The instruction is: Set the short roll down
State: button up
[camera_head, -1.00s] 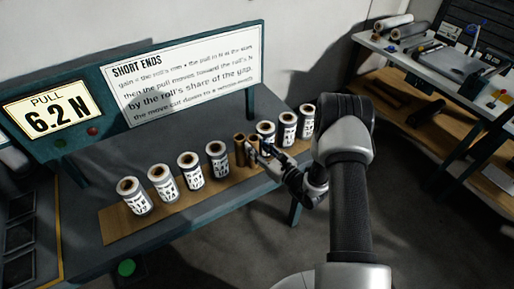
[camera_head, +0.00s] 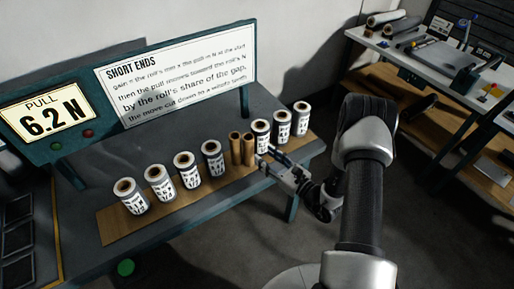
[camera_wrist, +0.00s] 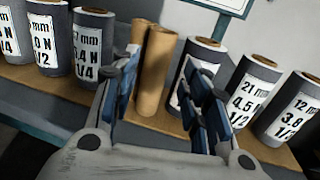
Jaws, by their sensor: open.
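Grey rolls with white number labels stand upright in a row on a wooden board (camera_head: 180,203). Two bare brown tubes (camera_head: 236,147) stand side by side in the row, between a grey roll (camera_head: 213,160) on the left and another grey roll (camera_head: 260,137) on the right. I cannot tell which item is the short roll. My gripper (camera_head: 262,159) is open, in front of the tubes at the board's front edge. In the wrist view the brown tubes (camera_wrist: 155,70) show between the blue-padded fingers (camera_wrist: 165,90), upright and apparently not gripped. The right finger partly hides a grey roll (camera_wrist: 205,55).
More rolls stand at the left (camera_head: 130,196) and right (camera_head: 300,119) of the row. Behind are a display reading 6.2 N (camera_head: 47,115) and a "SHORT ENDS" sign (camera_head: 180,80). A side bench (camera_head: 440,70) with tools stands at the right. The bench front is clear.

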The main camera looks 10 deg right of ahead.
jog(key=s+a+r+n+g+y, duration=0.3)
jog(key=s+a+r+n+g, duration=0.45)
jog(key=r+n, duration=0.2)
jog(key=s+a+r+n+g+y, duration=0.2)
jog(key=s+a+r+n+g, duration=0.55)
jog(key=r, duration=0.25)
jog(key=s+r+n+g+h, duration=0.2)
jog(key=s+n+h, duration=0.1)
jog(key=s+n, duration=0.3)
jog(key=s+d+r+n+t+h, duration=0.6)
jog(key=s+d+n+h, duration=0.1)
jog(key=d+h, duration=0.3)
jog(key=shift+s+d+h, duration=0.4)
jog(key=shift+s+d, duration=0.2)
jog(key=shift+s, duration=0.1)
